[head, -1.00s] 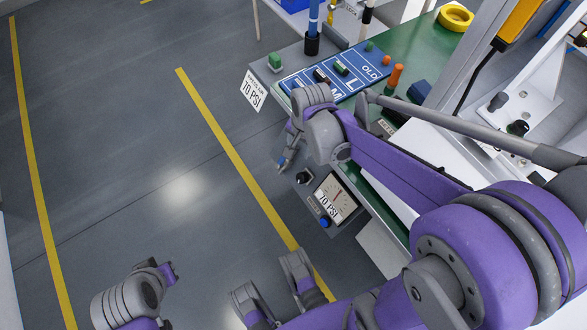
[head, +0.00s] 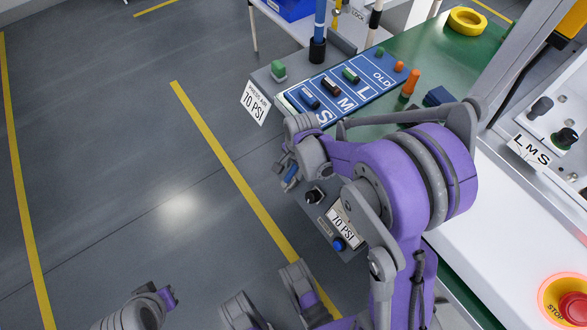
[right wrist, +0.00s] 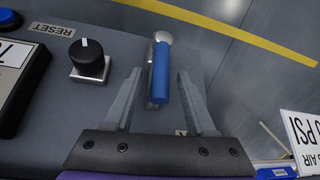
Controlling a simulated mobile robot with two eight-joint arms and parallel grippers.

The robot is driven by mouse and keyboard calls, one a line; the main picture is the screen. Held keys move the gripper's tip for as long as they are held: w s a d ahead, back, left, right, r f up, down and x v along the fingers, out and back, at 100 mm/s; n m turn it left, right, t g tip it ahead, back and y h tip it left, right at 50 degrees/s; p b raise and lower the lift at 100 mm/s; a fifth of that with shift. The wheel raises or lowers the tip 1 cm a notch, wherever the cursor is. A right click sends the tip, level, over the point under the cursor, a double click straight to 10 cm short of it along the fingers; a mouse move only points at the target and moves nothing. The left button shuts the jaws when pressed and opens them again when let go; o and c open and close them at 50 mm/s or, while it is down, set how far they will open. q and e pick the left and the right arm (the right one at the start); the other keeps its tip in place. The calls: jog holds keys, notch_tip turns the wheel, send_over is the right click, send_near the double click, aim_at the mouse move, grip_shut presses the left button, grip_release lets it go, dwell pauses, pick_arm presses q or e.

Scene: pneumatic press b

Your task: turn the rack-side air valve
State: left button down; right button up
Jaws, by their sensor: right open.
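The air valve's blue lever (right wrist: 160,75) shows in the right wrist view, with a round metal end at its top. It stands between the two grey fingers of my right gripper (right wrist: 160,88). The fingers are open, with a visible gap on each side of the lever. In the head view the blue lever (head: 290,178) is small, at the bench's left edge, beside my right gripper (head: 284,166); the wrist partly hides this spot. My left gripper (head: 166,297) is at the bottom left, over the floor; its fingers are not clear.
A black knob (head: 314,196) and a gauge panel with a 70 PSI label (head: 343,228) and blue button (head: 338,244) sit close by. The floor on the left is clear.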

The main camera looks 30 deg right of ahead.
jog(key=shift+f, duration=0.1)
jog(key=shift+c, duration=0.3)
grip_shut()
dwell(1.2)
